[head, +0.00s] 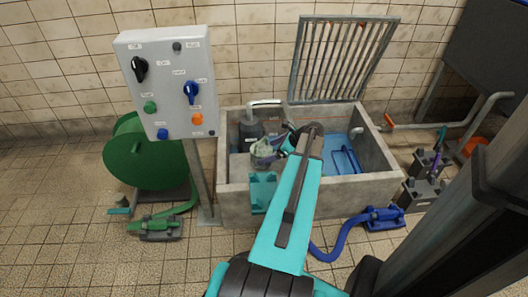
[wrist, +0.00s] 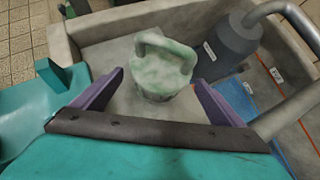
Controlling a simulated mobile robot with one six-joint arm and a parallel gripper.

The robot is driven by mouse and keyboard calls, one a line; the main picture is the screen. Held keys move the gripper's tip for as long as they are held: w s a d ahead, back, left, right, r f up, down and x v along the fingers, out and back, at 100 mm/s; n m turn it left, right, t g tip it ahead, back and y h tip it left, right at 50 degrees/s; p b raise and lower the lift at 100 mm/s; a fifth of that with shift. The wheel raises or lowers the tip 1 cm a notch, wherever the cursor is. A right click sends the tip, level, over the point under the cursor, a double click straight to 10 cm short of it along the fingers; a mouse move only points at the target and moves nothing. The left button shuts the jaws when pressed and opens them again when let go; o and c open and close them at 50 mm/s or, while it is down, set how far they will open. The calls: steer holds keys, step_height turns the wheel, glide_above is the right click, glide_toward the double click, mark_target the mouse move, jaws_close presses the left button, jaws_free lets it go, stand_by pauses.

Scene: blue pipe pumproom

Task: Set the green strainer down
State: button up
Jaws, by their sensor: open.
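The green strainer (wrist: 164,70), pale and mottled with a loop handle on top, appears upright on a light grey surface inside the concrete pit. In the head view the strainer (head: 262,150) shows behind the front wall, left of my arm's end. My gripper (wrist: 158,82) is open, with one purple finger to each side of the strainer in the wrist view. Gaps show between the fingers and the strainer. In the head view my gripper (head: 284,143) is partly hidden by my arm. The strainer's underside is hidden.
A dark grey pump (wrist: 233,42) with a pipe stands right of the strainer. The concrete pit (head: 232,203) has a teal holder (head: 262,192) on its front wall and a raised grate (head: 342,60) behind. A control box (head: 170,82) stands at left; a blue hose (head: 345,232) lies in front.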

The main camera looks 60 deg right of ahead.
steer(key=p+v, duration=0.1)
steer(key=v, duration=0.5)
steer(key=shift+p, duration=0.35)
steer(key=shift+s+r, duration=0.1)
steer(key=shift+r, duration=0.05)
